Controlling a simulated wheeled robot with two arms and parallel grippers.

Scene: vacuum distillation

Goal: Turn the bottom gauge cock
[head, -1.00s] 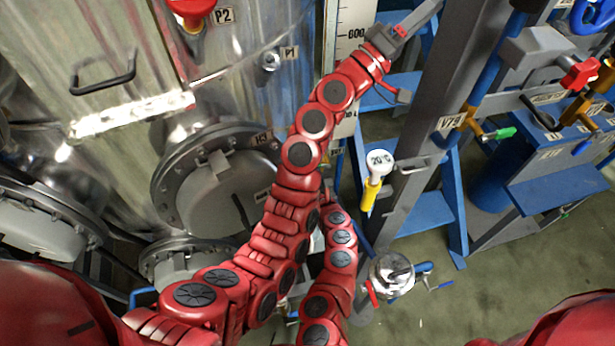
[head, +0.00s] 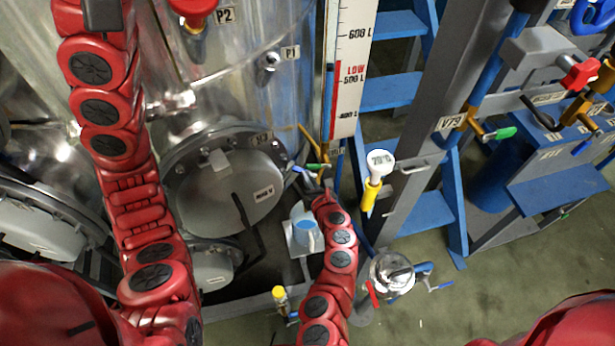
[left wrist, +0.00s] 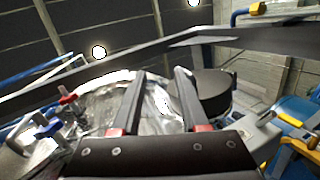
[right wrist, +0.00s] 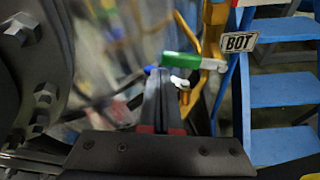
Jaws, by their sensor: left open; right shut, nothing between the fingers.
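The bottom gauge cock has a green handle (right wrist: 182,60) with a pale tip in the right wrist view, beside a yellow-brown pipe (right wrist: 211,45) and a "BOT" tag (right wrist: 240,42). In the head view, the green handle (head: 318,166) is small, below the level gauge (head: 350,75). My right gripper (right wrist: 160,82) is shut and empty, its fingertips just below and left of the handle; I cannot tell if they touch. It also shows in the head view (head: 312,184), close to the cock. My left gripper (left wrist: 158,88) is open and empty, above the tank's shiny top.
The steel tank with a round manhole cover (head: 228,190) stands left of the cock. A yellow thermometer (head: 371,185), a grey post (head: 430,130) and blue steps (head: 405,45) stand to the right. Open floor (head: 480,290) lies at lower right.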

